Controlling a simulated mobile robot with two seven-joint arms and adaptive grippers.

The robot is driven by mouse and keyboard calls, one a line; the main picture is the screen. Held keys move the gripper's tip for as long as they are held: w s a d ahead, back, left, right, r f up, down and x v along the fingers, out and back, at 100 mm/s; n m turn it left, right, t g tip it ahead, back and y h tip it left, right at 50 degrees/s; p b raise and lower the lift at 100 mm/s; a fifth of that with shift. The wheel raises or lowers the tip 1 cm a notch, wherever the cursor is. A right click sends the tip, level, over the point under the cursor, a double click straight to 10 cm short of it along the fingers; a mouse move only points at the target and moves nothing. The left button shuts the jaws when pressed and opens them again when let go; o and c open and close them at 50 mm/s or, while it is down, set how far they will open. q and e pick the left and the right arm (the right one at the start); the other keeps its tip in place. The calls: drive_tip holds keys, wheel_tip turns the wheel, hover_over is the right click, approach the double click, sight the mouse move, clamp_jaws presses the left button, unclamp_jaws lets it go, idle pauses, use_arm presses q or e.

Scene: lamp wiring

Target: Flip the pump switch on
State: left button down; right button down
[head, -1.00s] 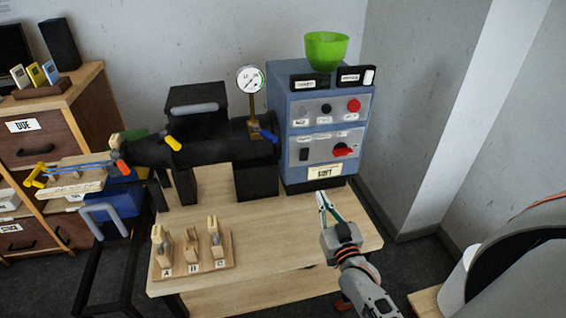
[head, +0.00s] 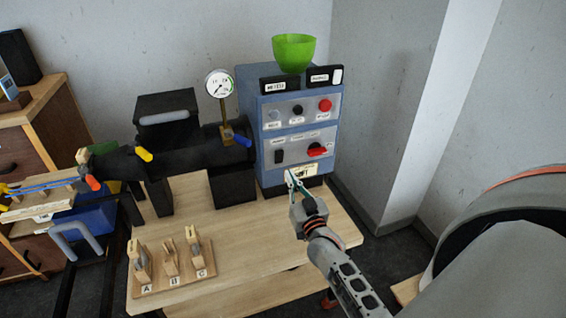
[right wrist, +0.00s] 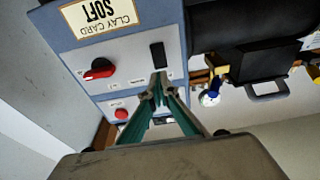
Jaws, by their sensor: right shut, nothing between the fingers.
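The blue control cabinet (head: 246,115) stands at the back of the wooden table. On its lower grey panel is a black rocker switch (head: 279,156), apparently the pump switch; its small label is too blurred to read. The switch also shows in the right wrist view (right wrist: 157,56), just beyond the fingertips. My right gripper (head: 291,176) is shut and empty, in front of the cabinet, slightly below and right of the switch in the head view. In the right wrist view its closed tips (right wrist: 158,84) appear near the switch; contact cannot be told. My left gripper is not in view.
A red rotary knob (head: 317,150) sits right of the switch, with a red button (head: 324,105) above. A green bowl (head: 294,52) tops the cabinet. A black cylinder (head: 190,150) with a gauge (head: 219,84) stands left. A wooden rack (head: 185,277) sits at the table's front.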

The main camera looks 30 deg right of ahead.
sight(280, 154)
drive_tip(key=x, duration=0.7)
drive_tip(key=shift+w, duration=0.1)
drive_tip(key=shift+w+d, duration=0.1)
drive_tip(key=shift+r, duration=0.1)
drive_tip(key=shift+w+d+r+p, duration=0.15)
drive_tip(key=shift+w+r+p, duration=0.25)
drive_tip(key=shift+r+p, duration=0.15)
drive_tip(key=shift+f, duration=0.2)
